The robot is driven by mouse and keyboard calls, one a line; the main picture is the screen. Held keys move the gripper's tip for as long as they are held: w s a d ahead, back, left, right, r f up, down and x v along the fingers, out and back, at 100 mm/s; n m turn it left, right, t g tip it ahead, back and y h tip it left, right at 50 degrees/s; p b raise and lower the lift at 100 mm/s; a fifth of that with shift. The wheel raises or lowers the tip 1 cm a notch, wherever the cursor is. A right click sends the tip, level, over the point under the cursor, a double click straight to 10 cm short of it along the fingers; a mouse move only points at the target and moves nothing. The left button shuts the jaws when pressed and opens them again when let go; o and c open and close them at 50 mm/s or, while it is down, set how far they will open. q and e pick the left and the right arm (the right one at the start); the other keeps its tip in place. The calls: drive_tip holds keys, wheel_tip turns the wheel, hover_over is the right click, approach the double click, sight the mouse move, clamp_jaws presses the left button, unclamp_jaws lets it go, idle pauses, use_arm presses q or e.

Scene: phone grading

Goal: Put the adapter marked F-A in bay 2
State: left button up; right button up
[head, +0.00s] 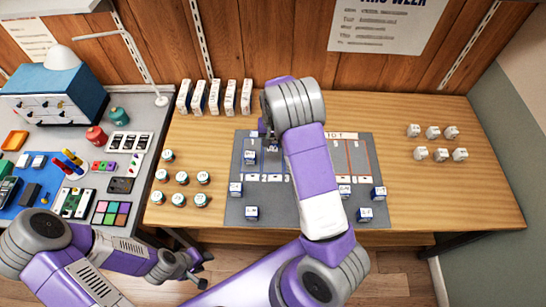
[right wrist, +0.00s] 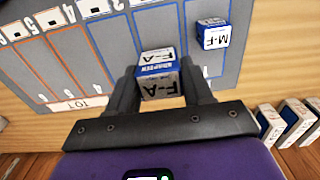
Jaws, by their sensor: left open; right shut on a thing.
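The adapter marked F-A (right wrist: 159,86) is a small white and blue box, with its lettering upside down in the right wrist view. My right gripper (right wrist: 160,82) is shut on it, one finger on each side, over the far part of the grey mat (head: 229,214). In the head view my right gripper (head: 269,138) is partly hidden by its own arm. I cannot tell whether the adapter touches the mat. Bay number labels, including 2 (head: 265,178), run across the mat. My left gripper (head: 193,272) is open and empty, off the table's front edge.
A box marked M-F (right wrist: 212,34) stands beside the held adapter. Several similar boxes (head: 252,212) sit on the near mat. Round-topped items (head: 182,178) stand left, upright boxes (head: 214,97) behind, white plugs (head: 437,142) right. My right arm hides the mat's middle.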

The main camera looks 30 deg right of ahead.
wheel_tip(320, 180, down, 10)
drive_tip(key=shift+w+d+r+b, duration=0.1)
drive_tip(key=shift+r+b, duration=0.1)
drive_tip(key=shift+b, duration=0.15)
drive_tip(key=shift+f, duration=0.2)
drive_tip(key=o, duration=1)
drive_tip(key=shift+r, duration=0.15)
drive_tip(key=shift+r, duration=0.3)
wheel_tip(320, 180, up, 12)
drive_tip(key=shift+f+p, duration=0.2)
drive_tip(key=shift+p, duration=0.3)
